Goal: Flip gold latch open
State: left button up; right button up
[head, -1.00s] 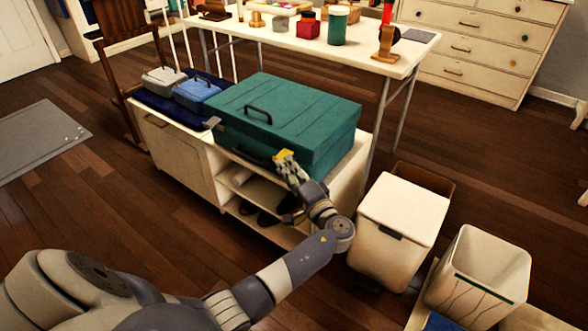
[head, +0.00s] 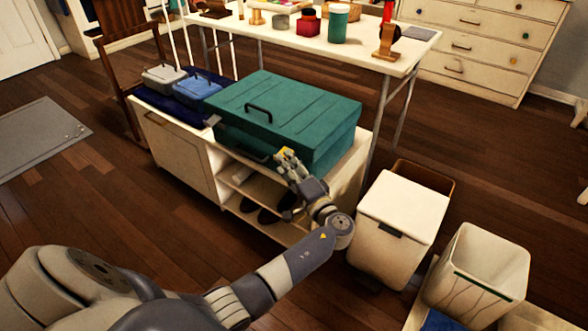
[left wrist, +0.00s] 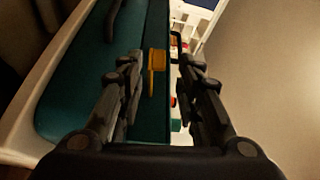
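A large green case (head: 300,107) with a dark handle on its lid lies on a low white cabinet. In the head view the gold latch (head: 283,152) is on its front side, partly covered by my left gripper (head: 288,159). In the left wrist view the gold latch (left wrist: 157,61) shows on the green case (left wrist: 75,95), between the two spread fingers of my left gripper (left wrist: 160,68). The gripper is open. The left finger is close to the latch; I cannot tell whether it touches. My right gripper is not in view.
The white cabinet (head: 178,152) has open shelves with dark shoes below the case. Blue (head: 197,88) and grey (head: 163,77) boxes stand left of it. A white bin (head: 402,215) stands to the right. A white table (head: 365,52) with several items is behind.

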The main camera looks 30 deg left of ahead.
pick_arm(q)
jog(key=r+v, duration=0.1)
jog(key=v, duration=1.2)
jog(key=shift+d+f+h, duration=0.3)
jog(key=shift+d+f, duration=0.05)
jog(key=shift+d, duration=0.15)
